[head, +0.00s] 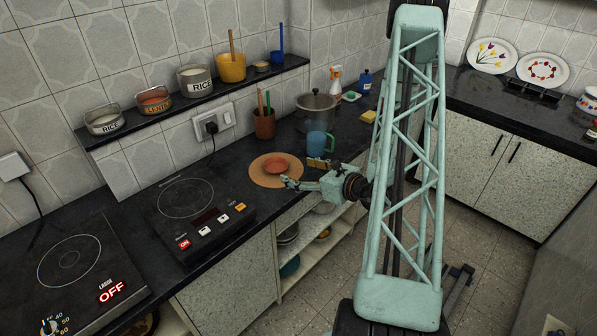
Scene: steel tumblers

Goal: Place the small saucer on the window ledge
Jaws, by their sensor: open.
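A small orange-red dish (276,164), which looks like the small saucer, rests on a round brown mat (259,178) on the dark counter. My gripper (301,174) is open and empty, just right of the dish and mat, with its fingers pointing left towards them. Whether a finger touches the dish cannot be told. A dark ledge (141,122) runs along the tiled wall above the counter; no window shows. Its free top lies mostly between and in front of the containers.
Rice and lentil tins (154,100), a yellow pot (231,68) and a blue cup (277,57) stand on the ledge. A utensil pot (264,124), steel pot (316,110) and blue mug (320,144) stand near the mat. A hotplate (187,198) is left.

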